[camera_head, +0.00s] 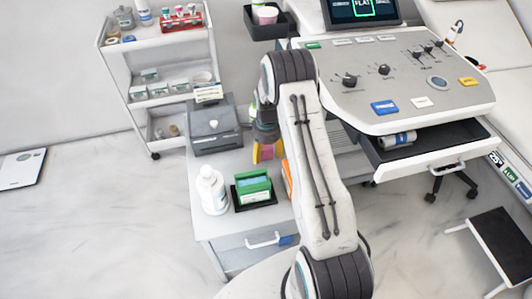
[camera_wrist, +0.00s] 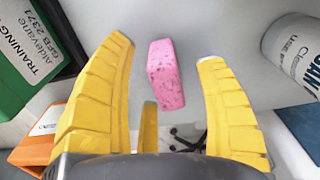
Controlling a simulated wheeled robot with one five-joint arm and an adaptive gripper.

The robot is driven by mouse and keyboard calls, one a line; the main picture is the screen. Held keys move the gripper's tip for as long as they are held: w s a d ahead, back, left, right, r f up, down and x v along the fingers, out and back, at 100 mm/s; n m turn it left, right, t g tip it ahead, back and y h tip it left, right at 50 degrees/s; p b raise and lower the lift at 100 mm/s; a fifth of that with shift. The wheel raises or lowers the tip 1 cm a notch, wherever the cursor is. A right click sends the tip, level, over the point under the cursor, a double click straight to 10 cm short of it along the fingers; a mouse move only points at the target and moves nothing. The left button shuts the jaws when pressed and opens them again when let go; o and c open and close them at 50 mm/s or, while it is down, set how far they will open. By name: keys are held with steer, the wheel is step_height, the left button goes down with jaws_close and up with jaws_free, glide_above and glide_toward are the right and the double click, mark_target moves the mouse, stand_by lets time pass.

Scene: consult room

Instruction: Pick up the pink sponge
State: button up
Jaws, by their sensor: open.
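The pink sponge (camera_wrist: 165,76) lies on a pale surface in the wrist view, ahead of and between my yellow fingertips. My gripper (camera_wrist: 166,54) is open, with a finger on each side of the sponge in that view and a visible space to each. I cannot tell how much height separates the fingers from it. In the head view my gripper (camera_head: 268,156) is low over the desk, partly hidden by my arm. A small pink patch, likely the sponge (camera_head: 267,152), shows between its yellow fingers.
A green box (camera_head: 254,188) and a white bottle (camera_head: 213,190) stand on the desk (camera_head: 204,222) near my gripper. An orange item (camera_wrist: 36,140) is at left in the wrist view; a labelled white container (camera_wrist: 294,52) is at right. An open drawer (camera_head: 430,148) juts out.

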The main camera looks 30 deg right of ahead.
steer(key=c, duration=1.1)
